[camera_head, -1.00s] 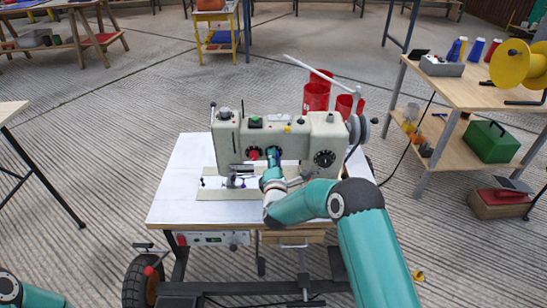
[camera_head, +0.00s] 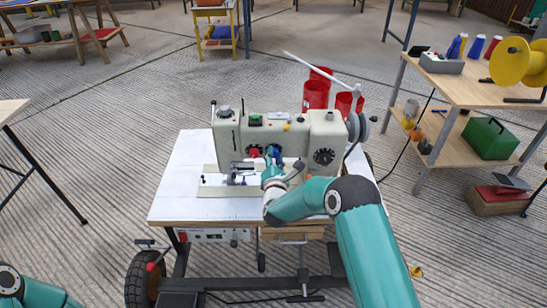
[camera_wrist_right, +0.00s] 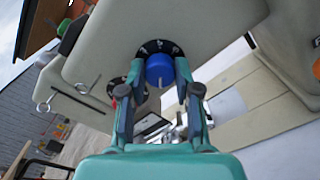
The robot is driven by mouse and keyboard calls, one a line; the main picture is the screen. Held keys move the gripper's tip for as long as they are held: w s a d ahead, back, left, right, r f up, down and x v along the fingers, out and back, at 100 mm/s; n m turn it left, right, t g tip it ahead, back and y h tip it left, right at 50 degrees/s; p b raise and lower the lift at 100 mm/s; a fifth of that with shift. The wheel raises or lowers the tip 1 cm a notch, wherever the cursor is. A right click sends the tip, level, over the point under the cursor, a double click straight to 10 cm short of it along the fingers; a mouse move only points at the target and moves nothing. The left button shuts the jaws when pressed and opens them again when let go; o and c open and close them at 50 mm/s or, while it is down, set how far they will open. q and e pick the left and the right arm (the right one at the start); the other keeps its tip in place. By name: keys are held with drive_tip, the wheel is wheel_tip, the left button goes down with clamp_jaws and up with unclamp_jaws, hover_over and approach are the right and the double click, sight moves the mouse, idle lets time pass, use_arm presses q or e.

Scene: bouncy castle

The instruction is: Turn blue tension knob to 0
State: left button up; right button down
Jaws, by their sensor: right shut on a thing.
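The blue tension knob (camera_wrist_right: 159,71) sits on the front of the cream sewing machine (camera_head: 300,135), with a black numbered dial behind it in the right wrist view. My right gripper (camera_wrist_right: 160,80) has a fingertip on each side of the knob and is shut on it. In the head view the blue knob (camera_head: 273,151) is partly hidden by my right gripper (camera_head: 272,168). A red knob (camera_head: 254,153) is just left of it; it is partly hidden in the right wrist view. The dial's setting is too small to tell. My left gripper is not in view.
The machine stands on a white-topped wheeled table (camera_head: 180,195). Red spools (camera_head: 317,90) stand behind it. A black dial (camera_head: 324,156) is on its right side. A wooden table (camera_head: 465,88) with a yellow reel is at the right.

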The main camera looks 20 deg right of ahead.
drive_tip(key=shift+a+f, duration=0.3)
drive_tip(key=shift+f, duration=0.1)
drive_tip(key=c, duration=0.9)
unclamp_jaws()
drive_tip(key=shift+o, duration=0.4)
drive_tip(key=shift+d+r, duration=0.15)
drive_tip(key=shift+r, duration=0.05)
drive_tip(key=v, duration=1.2)
drive_tip(key=shift+d, duration=0.1)
